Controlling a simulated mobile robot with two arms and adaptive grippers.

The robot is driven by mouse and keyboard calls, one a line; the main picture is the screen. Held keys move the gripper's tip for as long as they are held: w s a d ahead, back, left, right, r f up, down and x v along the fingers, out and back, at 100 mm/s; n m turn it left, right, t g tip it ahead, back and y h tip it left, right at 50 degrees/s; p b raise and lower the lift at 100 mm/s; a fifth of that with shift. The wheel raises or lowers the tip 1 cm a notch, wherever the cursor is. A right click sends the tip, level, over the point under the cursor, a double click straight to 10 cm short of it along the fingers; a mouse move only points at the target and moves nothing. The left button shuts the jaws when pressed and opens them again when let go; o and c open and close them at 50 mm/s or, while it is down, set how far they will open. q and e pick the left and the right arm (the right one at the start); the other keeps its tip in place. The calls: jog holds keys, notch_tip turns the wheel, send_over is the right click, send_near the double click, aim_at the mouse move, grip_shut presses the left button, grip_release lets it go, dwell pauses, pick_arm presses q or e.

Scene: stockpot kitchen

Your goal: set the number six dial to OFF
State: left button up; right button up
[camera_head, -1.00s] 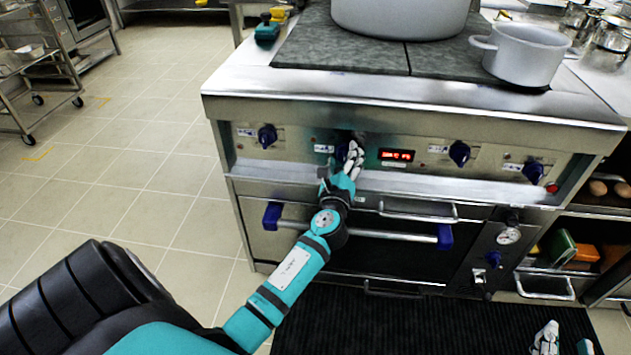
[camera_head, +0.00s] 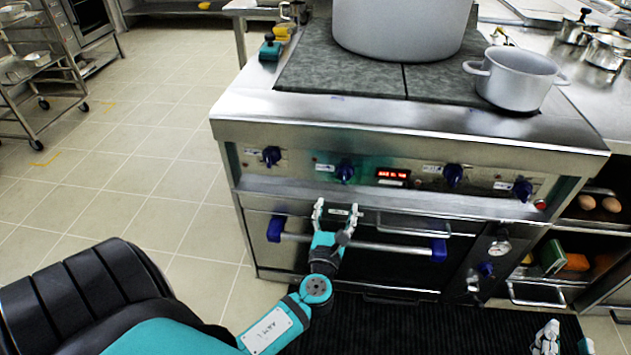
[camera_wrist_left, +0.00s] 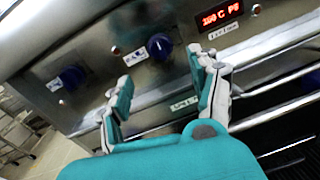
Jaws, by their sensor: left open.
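The stove front panel carries several dark blue dials: far left (camera_head: 271,156), second (camera_head: 345,172), third (camera_head: 453,175) and right (camera_head: 521,190). Another blue dial (camera_head: 485,270) is lower, beside the oven door. Their labels are too small to read, so I cannot tell which is number six. My left gripper (camera_head: 336,212) is open and empty, below and apart from the second dial. In the left wrist view, the second dial (camera_wrist_left: 159,46) shows beyond and between the open fingers (camera_wrist_left: 158,75). My right gripper (camera_head: 567,336) is at the lower right, fingers apart, partly cut off.
A red lit display (camera_head: 393,174) is right of the second dial. The oven handle bar (camera_head: 370,245) runs below my left gripper. A large pot (camera_head: 400,30) and a smaller pot (camera_head: 515,80) stand on the stovetop. Tiled floor (camera_head: 150,190) is clear at left.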

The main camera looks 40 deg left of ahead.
pick_arm(q)
jog(key=v, duration=0.6)
jog(key=s+d+f+n+g+h+p, duration=0.1)
jog(key=s+f+n+g+p, duration=0.1)
jog(key=f, duration=0.6)
jog(key=s+d+f+n+g+h+p, duration=0.1)
jog(key=s+f+n+g+h+p, duration=0.1)
jog(key=f, duration=0.6)
jog(key=s+d+f+n+g+h+p, duration=0.2)
jog(key=s+f+n+g, duration=0.2)
jog(key=f, duration=0.5)
jog(key=shift+s+n+p, duration=0.3)
jog(key=shift+s+n, duration=0.65)
jog(key=shift+n, duration=0.85)
